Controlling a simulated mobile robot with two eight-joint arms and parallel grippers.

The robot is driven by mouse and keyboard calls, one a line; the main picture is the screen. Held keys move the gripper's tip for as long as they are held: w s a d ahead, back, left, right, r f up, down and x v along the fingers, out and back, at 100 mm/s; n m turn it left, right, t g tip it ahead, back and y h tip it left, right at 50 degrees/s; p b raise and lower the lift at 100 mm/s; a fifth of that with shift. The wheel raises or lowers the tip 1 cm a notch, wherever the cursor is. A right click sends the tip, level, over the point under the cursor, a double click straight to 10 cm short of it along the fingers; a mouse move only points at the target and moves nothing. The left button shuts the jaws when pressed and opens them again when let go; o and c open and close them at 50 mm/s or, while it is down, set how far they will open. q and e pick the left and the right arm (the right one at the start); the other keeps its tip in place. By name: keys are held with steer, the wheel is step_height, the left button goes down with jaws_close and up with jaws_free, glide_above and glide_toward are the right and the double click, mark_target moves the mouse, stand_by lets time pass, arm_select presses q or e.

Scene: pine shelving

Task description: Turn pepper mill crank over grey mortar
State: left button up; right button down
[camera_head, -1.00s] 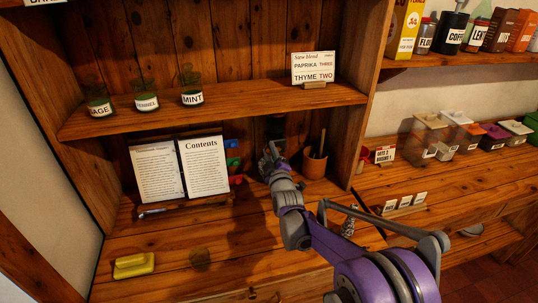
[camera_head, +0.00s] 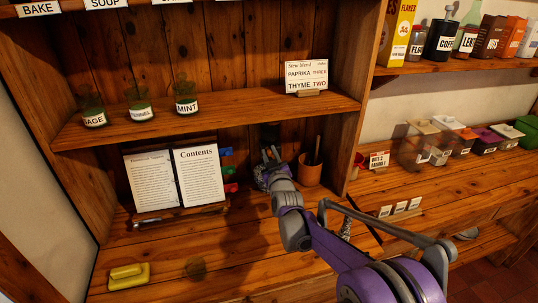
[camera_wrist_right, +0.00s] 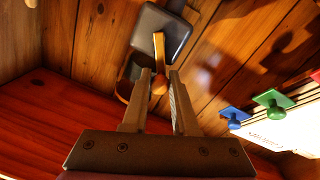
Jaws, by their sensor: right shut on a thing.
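My right gripper (camera_head: 268,156) reaches into the lower bay of the shelving. In the right wrist view its fingers (camera_wrist_right: 160,92) are closed around the small wooden knob (camera_wrist_right: 159,86) of the pepper mill's crank. A light crank arm (camera_wrist_right: 159,52) runs from the knob to the mill's dark square top (camera_wrist_right: 160,30). In the head view the mill (camera_head: 268,133) is only a dark shape behind the gripper. I cannot make out the grey mortar; the mill and my gripper may cover it. My left gripper is out of view.
A terracotta pot (camera_head: 309,170) with a stick in it stands close right of my gripper. An open book (camera_head: 175,177) stands to the left, with coloured tabs (camera_head: 229,170) beside it. A yellow object (camera_head: 129,276) lies at the front left. The board before the book is mostly clear.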

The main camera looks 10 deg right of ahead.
stand_by(0.3)
steer(key=c, duration=0.7)
jaws_free()
steer(key=s+b, duration=0.1)
steer(key=s, duration=1)
steer(key=shift+a+f+b, duration=0.15)
steer(key=shift+f+b, duration=0.05)
steer(key=shift+b, duration=0.15)
steer(key=shift+w, duration=0.1)
